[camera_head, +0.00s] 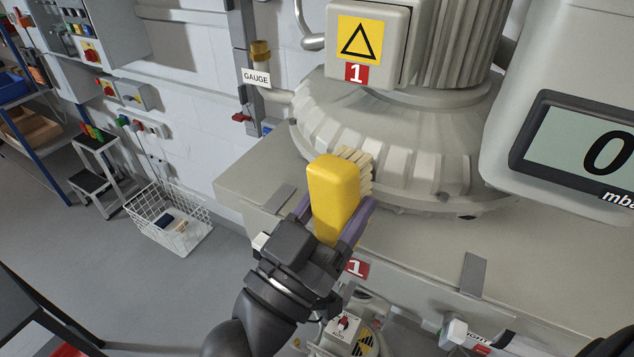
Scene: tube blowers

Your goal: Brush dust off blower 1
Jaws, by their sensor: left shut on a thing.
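Blower 1 (430,150) is a large pale grey ribbed housing with a finned motor, a yellow triangle sign and a red "1" label (357,73). My left gripper (338,212) is shut on a yellow brush (333,188), with its purple fingers on both sides of the handle. The brush's cream bristles (360,165) face right, toward the blower's ribbed lower rim. They are at or close to it; I cannot tell if they touch. No dust can be clearly made out. My right gripper is not in view.
A gauge display (590,150) stands large at the right. A pipe labelled "GAUGE" (256,78) is left of the blower. A white wire basket (168,218) and a step stool (97,170) stand on the floor at left. The grey base plate (420,250) in front is mostly clear.

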